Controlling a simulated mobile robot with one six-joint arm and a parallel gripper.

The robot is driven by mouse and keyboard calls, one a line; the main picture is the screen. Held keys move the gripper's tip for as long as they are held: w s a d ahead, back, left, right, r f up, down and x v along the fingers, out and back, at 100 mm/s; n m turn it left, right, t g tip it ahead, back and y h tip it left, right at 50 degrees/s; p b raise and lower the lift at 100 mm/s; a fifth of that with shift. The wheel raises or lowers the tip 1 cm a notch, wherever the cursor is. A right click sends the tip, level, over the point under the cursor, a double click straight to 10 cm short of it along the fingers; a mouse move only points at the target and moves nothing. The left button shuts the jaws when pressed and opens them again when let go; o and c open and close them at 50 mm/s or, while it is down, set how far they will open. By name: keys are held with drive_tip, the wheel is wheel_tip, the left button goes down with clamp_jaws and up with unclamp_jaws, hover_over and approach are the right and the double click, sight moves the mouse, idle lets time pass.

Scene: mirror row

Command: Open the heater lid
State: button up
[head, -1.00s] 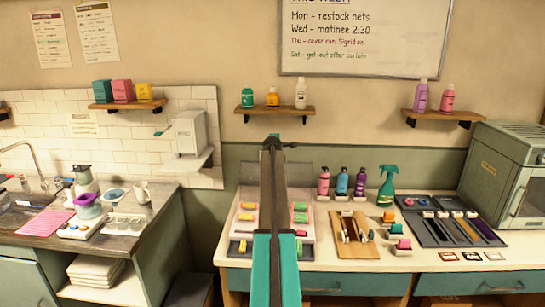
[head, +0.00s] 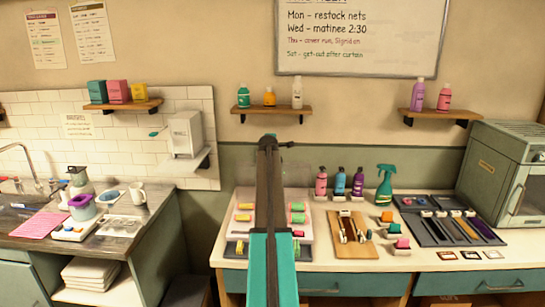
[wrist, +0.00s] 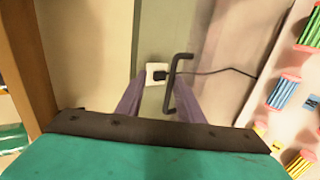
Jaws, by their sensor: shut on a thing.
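The roller heater (head: 237,228) stands on the counter, with yellow, pink and green rollers on it. My arm covers its middle. A faint clear panel, seemingly its lid (head: 297,173), stands raised at the back; its exact tilt is hard to tell. My gripper (wrist: 157,92) has both fingers in the wrist view, shut on the dark C-shaped lid handle (wrist: 170,90), which shows beside the right finger. In the head view the arm's end is up in front of the wall, and the fingers are hidden there. Rollers show at the right of the wrist view.
An outlet with a dark plug (wrist: 157,73) and cord is on the wall behind. Bottles (head: 340,182) and a green spray bottle (head: 385,186) stand right of the heater. A wooden board (head: 356,236) and a dark tool tray (head: 452,228) lie further right.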

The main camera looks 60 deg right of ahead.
drive_tip(key=v, duration=0.2)
drive_tip(key=b+v, duration=0.1)
drive_tip(key=v, duration=0.1)
drive_tip(key=r+v, duration=0.1)
drive_tip(key=v, duration=0.2)
drive_tip(key=shift+w+d+r, duration=0.1)
drive_tip(key=shift+w+d, duration=0.05)
drive_tip(key=shift+d, duration=0.05)
drive_tip(key=shift+f+b+v, duration=0.25)
drive_tip(key=shift+b+v, duration=0.35)
drive_tip(key=shift+v, duration=0.6)
drive_tip(key=shift+a, duration=0.1)
